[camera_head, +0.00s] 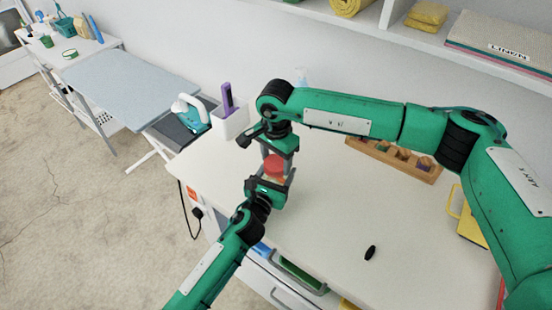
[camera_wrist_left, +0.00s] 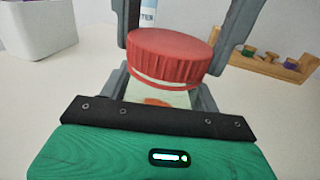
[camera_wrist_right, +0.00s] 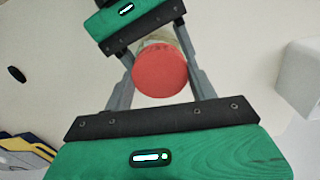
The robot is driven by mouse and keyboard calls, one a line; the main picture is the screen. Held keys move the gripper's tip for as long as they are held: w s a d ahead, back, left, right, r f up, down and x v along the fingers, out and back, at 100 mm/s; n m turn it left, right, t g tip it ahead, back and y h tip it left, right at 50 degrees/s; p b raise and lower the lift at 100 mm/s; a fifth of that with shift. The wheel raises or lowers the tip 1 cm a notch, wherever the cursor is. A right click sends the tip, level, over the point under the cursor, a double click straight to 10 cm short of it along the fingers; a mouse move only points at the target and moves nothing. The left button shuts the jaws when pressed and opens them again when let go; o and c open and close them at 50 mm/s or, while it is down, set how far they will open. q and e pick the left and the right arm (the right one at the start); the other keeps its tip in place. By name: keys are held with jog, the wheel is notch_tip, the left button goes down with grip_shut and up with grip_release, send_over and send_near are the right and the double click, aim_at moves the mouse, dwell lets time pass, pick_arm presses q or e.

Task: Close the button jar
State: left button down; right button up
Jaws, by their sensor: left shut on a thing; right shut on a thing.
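The button jar (camera_wrist_left: 160,98) is a clear jar with something orange showing inside; it stands at the left end of the white table. Its red ribbed lid (camera_wrist_left: 168,55) sits at its mouth and also shows in the head view (camera_head: 273,165). I cannot tell whether it is fully seated. My left gripper (camera_head: 268,187) is shut on the jar's body from the front. My right gripper (camera_wrist_right: 160,78) is shut on the lid from above, one finger on each side. The grippers hide much of the jar in the head view.
A white holder with a purple item (camera_head: 229,118) stands behind the jar, to its left. A wooden block with several round pieces (camera_head: 395,160) is at the back. A small black object (camera_head: 370,253) lies near the front. The middle of the table (camera_head: 325,205) is clear.

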jog(key=m, duration=1.7)
jog(key=shift+f, duration=0.1)
jog(key=m, duration=0.5)
jog(key=o, duration=1.2)
jog(key=shift+c, duration=0.2)
notch_tip(320, 180, up, 12)
pick_arm(q)
jog(key=shift+c, duration=1.3)
grip_release()
